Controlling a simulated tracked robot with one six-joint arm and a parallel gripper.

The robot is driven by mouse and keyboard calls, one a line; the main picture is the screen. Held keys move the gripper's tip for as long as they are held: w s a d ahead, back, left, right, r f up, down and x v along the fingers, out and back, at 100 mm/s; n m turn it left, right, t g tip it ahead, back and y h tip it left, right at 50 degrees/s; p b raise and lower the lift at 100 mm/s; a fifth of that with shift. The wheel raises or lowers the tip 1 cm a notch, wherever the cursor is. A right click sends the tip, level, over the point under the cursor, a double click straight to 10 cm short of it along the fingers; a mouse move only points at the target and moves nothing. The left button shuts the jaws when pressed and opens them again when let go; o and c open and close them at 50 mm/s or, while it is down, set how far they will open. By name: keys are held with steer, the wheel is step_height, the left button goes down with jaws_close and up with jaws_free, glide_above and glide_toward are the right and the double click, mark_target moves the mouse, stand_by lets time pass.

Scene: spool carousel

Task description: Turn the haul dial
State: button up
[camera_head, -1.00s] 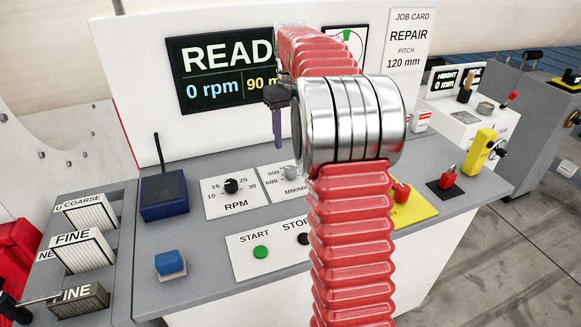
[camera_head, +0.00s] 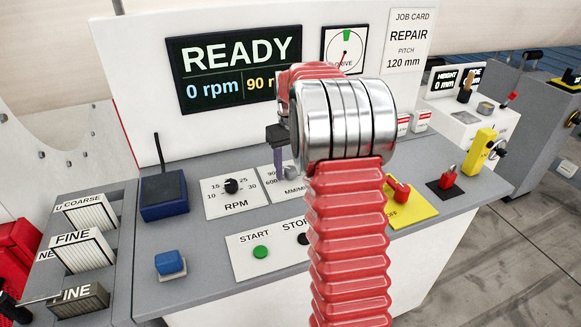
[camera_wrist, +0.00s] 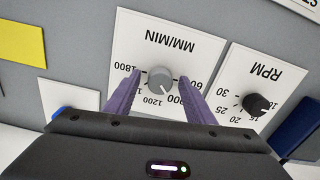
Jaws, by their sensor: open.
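The haul dial is a small grey knob on a white MM/MIN plate. It shows in the wrist view (camera_wrist: 160,80), upside down there, with its pointer mark toward the numbers 1200 and 900. In the head view the grey knob (camera_head: 291,172) is partly hidden behind my gripper and arm. My gripper (camera_wrist: 155,92) is open, with one purple finger on each side of the knob; contact cannot be told. In the head view my gripper (camera_head: 279,165) points down at the plate.
The black RPM dial (camera_head: 231,186) is just left of the MM/MIN plate. The green START button (camera_head: 260,252) and dark STOP button (camera_head: 304,239) lie in front. A red switch on a yellow plate (camera_head: 405,214) stands to the right. The screen (camera_head: 235,72) reads READY, 0 rpm.

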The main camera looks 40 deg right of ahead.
steer(key=shift+c, duration=0.4)
steer(key=c, duration=1)
steer(key=shift+m, duration=0.5)
steer(key=m, duration=0.7)
steer(key=shift+m, duration=0.3)
steer(key=o, duration=1.1)
